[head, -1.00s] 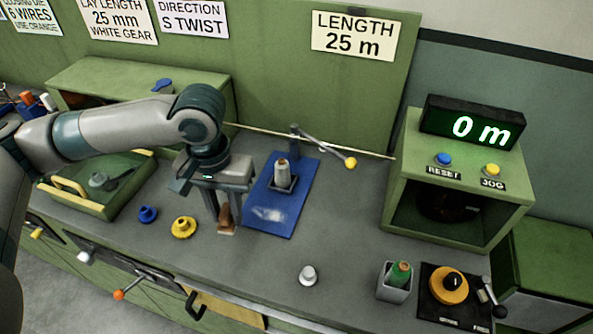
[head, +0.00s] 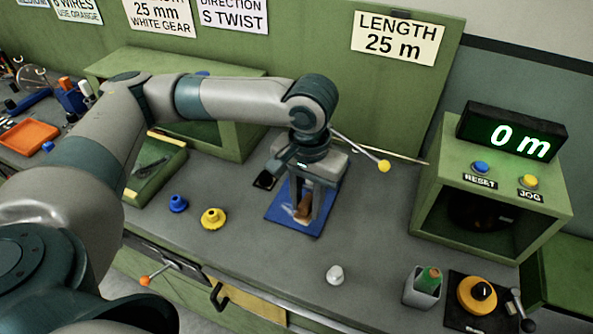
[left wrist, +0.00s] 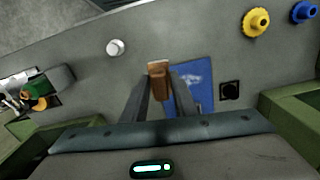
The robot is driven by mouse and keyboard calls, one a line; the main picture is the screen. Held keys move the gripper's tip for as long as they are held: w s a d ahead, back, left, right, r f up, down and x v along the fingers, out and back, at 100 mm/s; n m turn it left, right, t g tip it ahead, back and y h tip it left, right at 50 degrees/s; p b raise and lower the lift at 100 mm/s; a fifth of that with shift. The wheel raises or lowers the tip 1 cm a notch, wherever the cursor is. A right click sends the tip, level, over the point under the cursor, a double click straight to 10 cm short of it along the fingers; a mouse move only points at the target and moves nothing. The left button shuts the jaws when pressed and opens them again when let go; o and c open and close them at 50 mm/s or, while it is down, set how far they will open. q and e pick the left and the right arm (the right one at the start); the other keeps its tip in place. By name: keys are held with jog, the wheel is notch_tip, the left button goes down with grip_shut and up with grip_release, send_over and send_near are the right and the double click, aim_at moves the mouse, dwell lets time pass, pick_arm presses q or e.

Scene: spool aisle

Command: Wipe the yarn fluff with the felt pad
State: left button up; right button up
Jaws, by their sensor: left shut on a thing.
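The felt pad, a brown block (head: 303,209), is between the fingers of my left gripper (head: 304,207), which is shut on it. The block also shows in the left wrist view (left wrist: 158,85). The pad is low over the blue mat (head: 318,226); I cannot tell whether its underside touches. The white yarn fluff (head: 289,213) shows on the mat just left of the pad, and part of it may be hidden. The grey spool seen earlier on the mat is hidden behind my gripper. My right gripper is not in view.
A yellow gear (head: 213,218) and a blue gear (head: 178,203) stand left of the mat. A small black square piece (left wrist: 230,91) lies beside it. A white knob (head: 335,274) and a grey cup (head: 422,291) are front right. The green counter housing (head: 444,190) stands right.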

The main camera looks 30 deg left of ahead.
pick_arm(q)
jog(key=shift+w+r+m+p, duration=0.25)
jog(key=shift+w+m+p, duration=0.4)
jog(key=shift+p, duration=0.25)
jog(key=w+a+f+m+p, duration=0.3)
jog(key=w+a+m+p, duration=0.4)
jog(key=m+p, duration=0.7)
jog(key=shift+a+f+m, duration=0.3)
jog(key=shift+a+m, duration=0.15)
jog(key=shift+m, duration=0.3)
